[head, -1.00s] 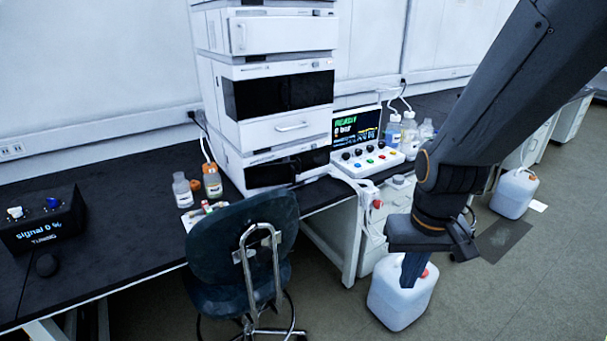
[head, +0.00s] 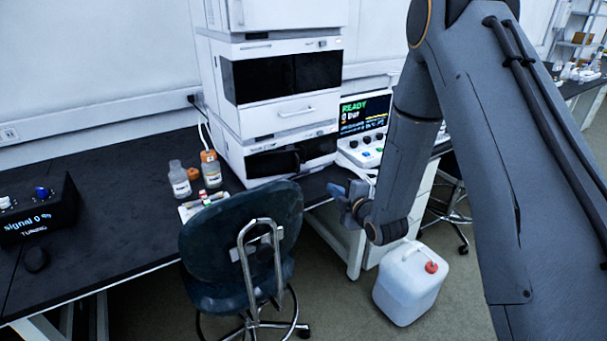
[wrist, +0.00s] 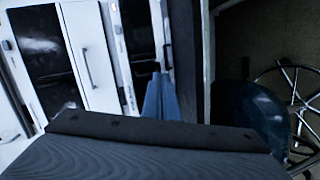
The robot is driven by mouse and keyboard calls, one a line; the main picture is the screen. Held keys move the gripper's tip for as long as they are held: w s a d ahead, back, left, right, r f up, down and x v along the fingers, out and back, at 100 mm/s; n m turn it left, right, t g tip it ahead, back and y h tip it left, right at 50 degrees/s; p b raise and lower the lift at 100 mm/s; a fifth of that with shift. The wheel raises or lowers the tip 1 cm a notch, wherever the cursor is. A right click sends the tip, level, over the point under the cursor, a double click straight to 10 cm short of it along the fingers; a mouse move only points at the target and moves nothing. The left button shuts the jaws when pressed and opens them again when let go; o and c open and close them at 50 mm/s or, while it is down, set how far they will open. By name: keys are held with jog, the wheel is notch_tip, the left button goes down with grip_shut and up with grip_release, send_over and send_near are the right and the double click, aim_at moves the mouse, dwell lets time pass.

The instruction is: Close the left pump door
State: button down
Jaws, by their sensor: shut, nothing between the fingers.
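A white instrument stack (head: 232,125) stands on the black bench. Its lowest module has a dark front door (head: 272,164), which looks like the pump door; I cannot tell how far it stands open. In the wrist view the stack lies sideways, and a dark door front (wrist: 140,35) shows ahead of the fingers. My gripper (head: 335,190) is shut and empty, low at the bench's front edge, right of and below that module. In the wrist view my gripper (wrist: 157,85) shows as shut blue-grey fingers close to the stack; contact cannot be told.
A dark chair (head: 240,235) stands before the bench, left of my gripper. A white canister (head: 410,285) with a red cap is on the floor below my arm. A control panel (head: 362,150) reading READY is right of the stack. Bottles (head: 180,182) stand left of it.

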jog(key=a+n+y, duration=0.1)
jog(key=a+n, duration=0.1)
jog(key=n+t+y+p, duration=0.1)
jog(key=n+t+p, duration=0.1)
jog(key=p, duration=0.2)
send_near(298, 167)
jog(key=x, duration=0.6)
jog(key=shift+w, duration=0.25)
